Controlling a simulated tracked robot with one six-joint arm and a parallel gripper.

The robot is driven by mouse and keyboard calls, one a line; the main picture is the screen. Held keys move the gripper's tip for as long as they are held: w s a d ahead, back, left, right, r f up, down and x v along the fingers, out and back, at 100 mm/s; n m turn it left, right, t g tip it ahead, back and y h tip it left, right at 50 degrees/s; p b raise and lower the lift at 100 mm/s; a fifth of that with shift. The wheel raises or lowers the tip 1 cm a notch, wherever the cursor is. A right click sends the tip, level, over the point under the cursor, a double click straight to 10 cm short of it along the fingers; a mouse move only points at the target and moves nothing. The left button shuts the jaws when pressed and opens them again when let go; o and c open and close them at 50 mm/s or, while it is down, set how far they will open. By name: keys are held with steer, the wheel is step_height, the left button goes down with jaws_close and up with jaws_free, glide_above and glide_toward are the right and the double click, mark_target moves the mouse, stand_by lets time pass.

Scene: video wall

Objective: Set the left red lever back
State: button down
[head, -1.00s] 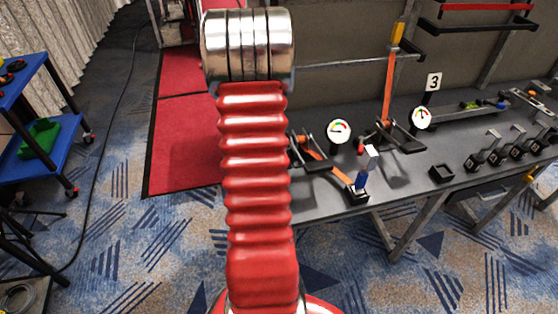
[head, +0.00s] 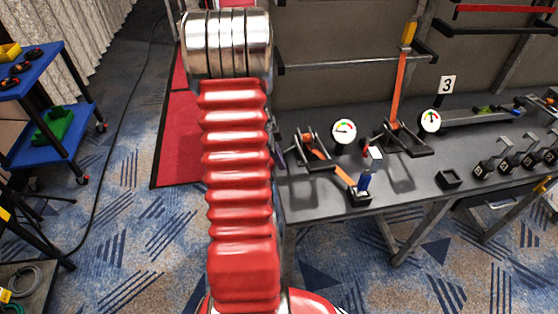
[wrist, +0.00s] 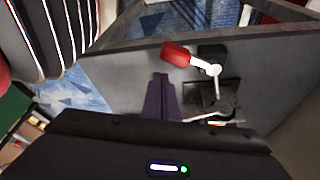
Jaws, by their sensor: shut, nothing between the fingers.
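In the head view the left lever (head: 330,168) has an orange-red arm that lies low, slanting from its black bracket towards the table's front edge. The right lever (head: 399,85) is similar but stands upright, with a yellow grip. My gripper (wrist: 163,98) shows in the wrist view as two dark purple fingers, shut together and empty. In that view a red handle (wrist: 176,55) on a pale metal link lies just beyond and right of the fingertips, apart from them. I cannot tell which lever it belongs to. My red arm hides much of the head view's middle.
The grey table (head: 410,185) holds two round gauges, a blue upright piece (head: 364,181), a small black tray (head: 449,178) and several clamps at the right. A number 3 sign (head: 447,85) stands behind. A blue cart (head: 50,130) is at the left.

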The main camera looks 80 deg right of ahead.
steer(key=shift+a, duration=0.1)
steer(key=shift+w+a, duration=0.35)
steer(key=shift+a, duration=0.2)
steer(key=shift+w+r, duration=0.1)
steer(key=shift+r, duration=0.05)
steer(key=v, duration=0.9)
steer(key=shift+d+r, duration=0.3)
steer(key=shift+d, duration=0.05)
steer(key=shift+w, duration=0.15)
stand_by(0.4)
